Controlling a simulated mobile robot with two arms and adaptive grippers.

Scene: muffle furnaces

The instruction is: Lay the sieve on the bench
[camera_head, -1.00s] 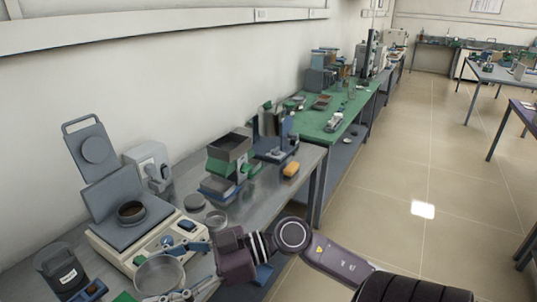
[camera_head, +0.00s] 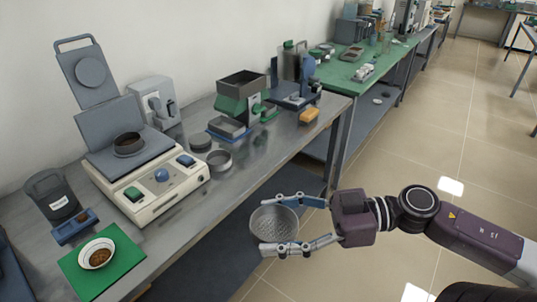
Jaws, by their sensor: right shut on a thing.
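The sieve (camera_head: 274,223) is a round grey metal dish with a perforated bottom. My right gripper (camera_head: 279,224) is shut on it, with one finger on its far side and one on its near side. The sieve is held beyond the front edge of the bench, over the floor side. The bench (camera_head: 190,222) is a grey metal top running from the lower left towards the middle back. My left gripper is not in view.
A cream instrument (camera_head: 150,190) with an open lid stands on the bench. A green mat (camera_head: 75,270) with a white bowl (camera_head: 97,252) lies at the near end. The front strip of bench is clear.

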